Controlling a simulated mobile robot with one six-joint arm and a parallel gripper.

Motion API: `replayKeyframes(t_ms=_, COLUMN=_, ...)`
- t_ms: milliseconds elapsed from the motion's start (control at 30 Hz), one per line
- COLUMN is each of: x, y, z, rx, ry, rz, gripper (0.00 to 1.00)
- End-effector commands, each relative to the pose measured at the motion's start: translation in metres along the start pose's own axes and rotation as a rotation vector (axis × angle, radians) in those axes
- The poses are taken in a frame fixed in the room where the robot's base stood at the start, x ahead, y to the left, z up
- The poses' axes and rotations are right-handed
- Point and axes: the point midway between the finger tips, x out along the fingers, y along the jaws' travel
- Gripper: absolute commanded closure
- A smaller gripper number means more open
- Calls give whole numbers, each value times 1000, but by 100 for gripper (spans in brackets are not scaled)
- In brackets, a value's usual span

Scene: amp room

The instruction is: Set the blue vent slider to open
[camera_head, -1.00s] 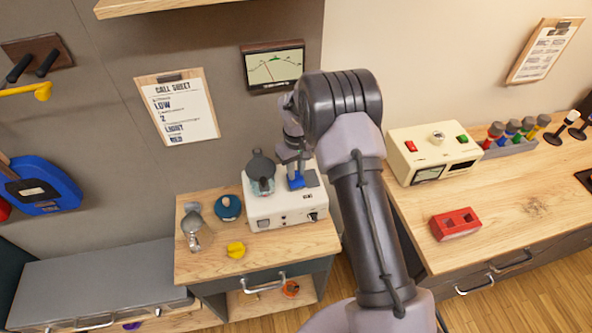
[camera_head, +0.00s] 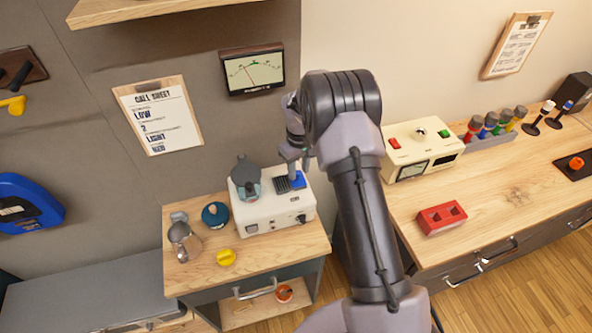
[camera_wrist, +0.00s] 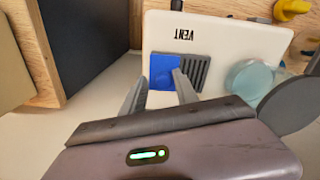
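The blue vent slider (camera_wrist: 164,72) sits on the white machine (camera_wrist: 225,40) with the upside-down VENT label in the wrist view. It lies beside a dark slotted grille (camera_wrist: 196,72), which is uncovered. In the head view the slider (camera_head: 298,180) is at the right of the grille (camera_head: 282,185) on the machine's top (camera_head: 262,212). My gripper (camera_wrist: 158,82) has its two fingers apart. The right fingertip overlaps the slider's edge on the grille side; the left one is just off its other side. I cannot tell whether they touch it.
A cream control box (camera_head: 425,150) stands on the right bench.

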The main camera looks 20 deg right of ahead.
Motion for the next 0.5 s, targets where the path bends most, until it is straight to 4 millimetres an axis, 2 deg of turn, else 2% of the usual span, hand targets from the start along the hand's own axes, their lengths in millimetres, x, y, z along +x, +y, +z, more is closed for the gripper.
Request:
replayKeyframes(t_ms=333, x=-2, y=-1, z=0, rx=0, ry=-1, rz=-2, gripper=57)
replayKeyframes(t_ms=433, x=-18, y=-1, z=-1, rx=0, ry=1, rz=-1, gripper=57)
replayKeyframes(t_ms=500, x=-39, y=-1, z=-1, rx=1, ry=3, rz=-1, gripper=57)
